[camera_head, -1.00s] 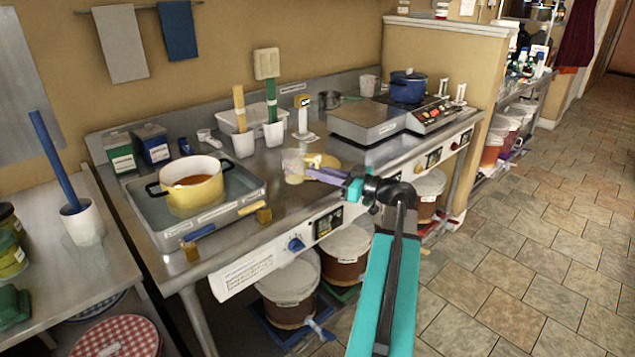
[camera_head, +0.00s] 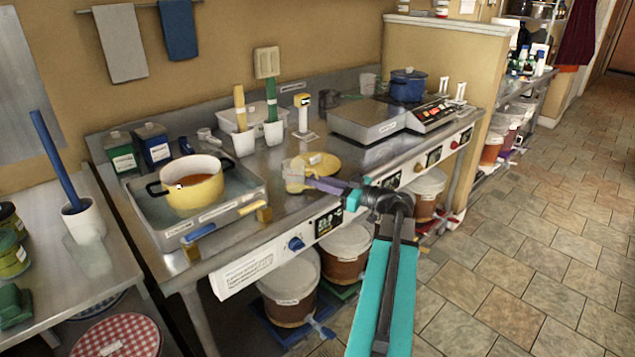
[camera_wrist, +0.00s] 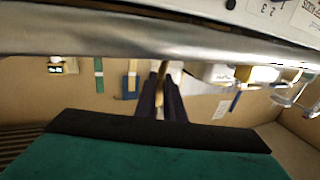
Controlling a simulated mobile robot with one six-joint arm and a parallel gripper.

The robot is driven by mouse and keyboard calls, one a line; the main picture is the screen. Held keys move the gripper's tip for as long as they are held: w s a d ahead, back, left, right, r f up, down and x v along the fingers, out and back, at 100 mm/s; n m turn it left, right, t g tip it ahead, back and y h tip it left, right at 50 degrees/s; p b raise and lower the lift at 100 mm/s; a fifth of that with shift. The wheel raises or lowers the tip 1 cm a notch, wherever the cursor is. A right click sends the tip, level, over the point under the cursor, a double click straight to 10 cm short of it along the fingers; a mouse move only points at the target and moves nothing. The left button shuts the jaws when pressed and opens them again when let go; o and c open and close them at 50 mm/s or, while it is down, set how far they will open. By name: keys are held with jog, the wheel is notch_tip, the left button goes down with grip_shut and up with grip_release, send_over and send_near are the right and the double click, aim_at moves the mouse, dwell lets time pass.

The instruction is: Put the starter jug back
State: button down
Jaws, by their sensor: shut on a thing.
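The starter jug (camera_head: 293,176) is a small clear jug with pale yellowish contents, seen in the head view over the front part of the steel counter. It looks upright. My gripper (camera_head: 312,181), with purple fingers, reaches in from the right and is shut on the jug's handle side. In the wrist view the dark purple fingers (camera_wrist: 160,98) close around a thin tan piece (camera_wrist: 161,72), which looks like the handle. A round yellow mat (camera_head: 322,164) lies right behind the jug. I cannot tell whether the jug's base touches the counter.
A yellow pot (camera_head: 195,190) stands in a water tray (camera_head: 235,208) to the left. White cups (camera_head: 243,145) holding coloured handles stand behind. A flat scale (camera_head: 370,122) and blue pot (camera_head: 408,86) are to the right. Lidded buckets (camera_head: 290,290) stand below the counter.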

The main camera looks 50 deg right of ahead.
jog(key=shift+f, duration=0.1)
jog(key=c, duration=1.9)
grip_release()
jog(key=shift+o, duration=0.2)
jog(key=b+v, duration=0.2)
jog(key=v, duration=1)
jog(key=shift+s, duration=0.1)
